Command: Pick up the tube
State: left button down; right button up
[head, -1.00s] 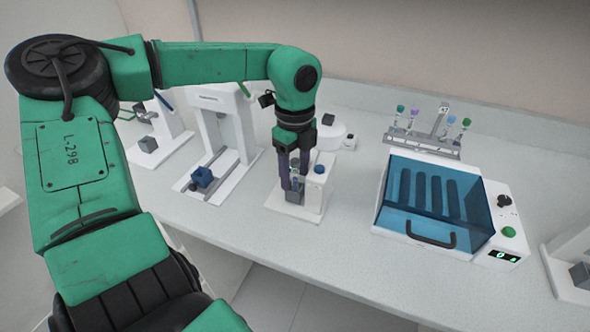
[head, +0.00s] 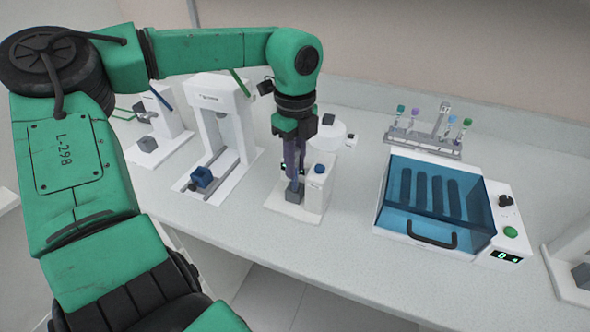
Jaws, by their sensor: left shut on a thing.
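My left gripper (head: 294,168) points straight down over the small white device (head: 317,190) in the middle of the bench. Its dark fingers are close together, shut on a tube directly above the device's grey block (head: 294,193). The tube is mostly hidden between the fingers, so its cap and colour cannot be made out. I cannot tell whether its lower end is still in the block. My right gripper is not in view.
A rack (head: 424,139) of several colour-capped tubes stands at the back right. A blue-lidded machine (head: 437,215) is right of the gripper. Bare bench lies in front.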

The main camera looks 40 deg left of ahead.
pick_arm(q)
notch_tip(320, 180, up, 17)
jog(key=shift+r, duration=0.15)
jog(key=shift+f+b, duration=7)
jog(key=shift+f, duration=2.8)
